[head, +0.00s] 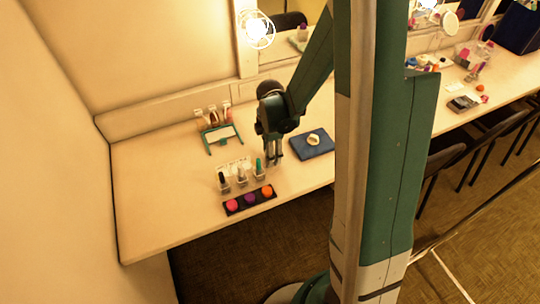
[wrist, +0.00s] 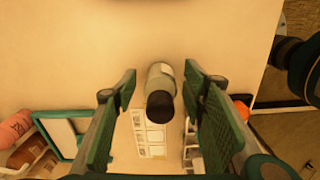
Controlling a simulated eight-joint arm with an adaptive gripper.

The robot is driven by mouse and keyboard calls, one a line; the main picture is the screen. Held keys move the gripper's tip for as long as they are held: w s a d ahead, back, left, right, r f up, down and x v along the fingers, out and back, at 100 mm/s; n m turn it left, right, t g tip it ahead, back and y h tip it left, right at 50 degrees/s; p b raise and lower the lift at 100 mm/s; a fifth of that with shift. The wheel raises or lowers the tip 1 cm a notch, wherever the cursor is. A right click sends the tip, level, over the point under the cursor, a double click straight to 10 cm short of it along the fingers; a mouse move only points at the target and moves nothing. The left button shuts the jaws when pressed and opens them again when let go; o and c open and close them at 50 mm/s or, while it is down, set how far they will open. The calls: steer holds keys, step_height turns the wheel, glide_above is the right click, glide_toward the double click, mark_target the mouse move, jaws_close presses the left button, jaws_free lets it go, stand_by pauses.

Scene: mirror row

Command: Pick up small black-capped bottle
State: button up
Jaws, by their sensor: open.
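In the wrist view, a small bottle with a pale, clear-looking body and a round black cap (wrist: 160,103) stands between my two fingers, its cap toward the camera. My gripper (wrist: 162,98) is open, with a gap on both sides of the bottle. In the head view, my gripper (head: 273,160) points down at the counter, just right of a row of small bottles. I cannot make out the bottle between the fingers there.
A black palette (head: 250,200) with pink, purple and orange rounds lies in front of the row. A blue mat (head: 314,146) with a pale round item lies right of my gripper. A teal-framed stand (head: 210,148) is behind left. The counter's left part is clear.

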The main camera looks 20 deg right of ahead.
steer(key=shift+f, duration=0.55)
steer(key=c, duration=1)
